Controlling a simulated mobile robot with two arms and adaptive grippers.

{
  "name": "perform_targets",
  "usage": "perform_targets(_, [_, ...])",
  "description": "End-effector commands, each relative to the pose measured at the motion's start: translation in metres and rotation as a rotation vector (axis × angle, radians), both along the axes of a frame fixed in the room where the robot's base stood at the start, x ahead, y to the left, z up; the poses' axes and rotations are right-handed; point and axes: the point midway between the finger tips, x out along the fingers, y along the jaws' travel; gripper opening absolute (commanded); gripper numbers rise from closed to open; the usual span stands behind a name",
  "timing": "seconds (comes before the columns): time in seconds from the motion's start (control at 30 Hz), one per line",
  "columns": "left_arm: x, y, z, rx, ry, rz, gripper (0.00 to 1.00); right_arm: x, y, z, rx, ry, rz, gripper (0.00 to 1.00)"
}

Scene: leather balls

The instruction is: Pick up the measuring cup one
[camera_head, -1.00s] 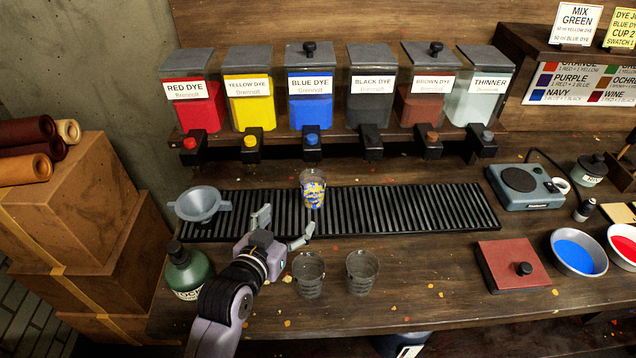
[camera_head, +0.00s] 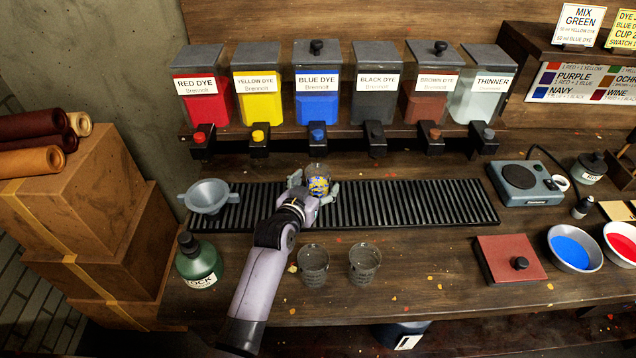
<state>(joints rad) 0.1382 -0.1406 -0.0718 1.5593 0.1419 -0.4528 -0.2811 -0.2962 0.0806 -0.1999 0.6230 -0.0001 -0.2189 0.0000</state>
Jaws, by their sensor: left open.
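A clear measuring cup with blue and yellow contents or stains (camera_head: 319,184) stands on the black slatted drip grate, below the blue dye dispenser (camera_head: 317,94). My left gripper (camera_head: 314,187) is open at this cup, with one finger on its left side and one at its right. I cannot tell whether the fingers touch it. The gripper hides the cup's lower part. Two other clear cups stand on the wooden counter in front of the grate, a left one (camera_head: 313,266) and a right one (camera_head: 364,263). They look empty. My right gripper is not in view.
A grey funnel (camera_head: 208,195) sits at the grate's left end, with a green bottle (camera_head: 199,260) in front of it. A scale (camera_head: 525,183), a red-brown box (camera_head: 510,260) and bowls of blue (camera_head: 574,249) and red dye stand right. The grate's right half (camera_head: 420,203) is clear.

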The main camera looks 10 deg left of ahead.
Motion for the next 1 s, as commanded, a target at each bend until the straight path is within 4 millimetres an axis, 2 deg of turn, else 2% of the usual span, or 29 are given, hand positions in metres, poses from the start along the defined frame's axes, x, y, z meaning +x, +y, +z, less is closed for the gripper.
perform_targets(0.1, [0.014, -0.002, -0.003, 0.001, 0.000, 0.000, 0.73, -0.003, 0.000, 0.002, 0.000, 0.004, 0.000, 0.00])
perform_targets(0.2, [0.019, -0.003, -0.006, 0.001, 0.001, 0.000, 0.73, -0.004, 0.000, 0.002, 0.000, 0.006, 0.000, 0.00])
perform_targets(0.47, [0.020, -0.004, -0.007, 0.001, 0.001, 0.001, 0.73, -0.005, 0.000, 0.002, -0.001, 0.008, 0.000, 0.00])
perform_targets(1.0, [0.020, -0.004, -0.007, 0.001, 0.001, 0.000, 0.37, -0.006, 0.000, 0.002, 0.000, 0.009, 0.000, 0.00])
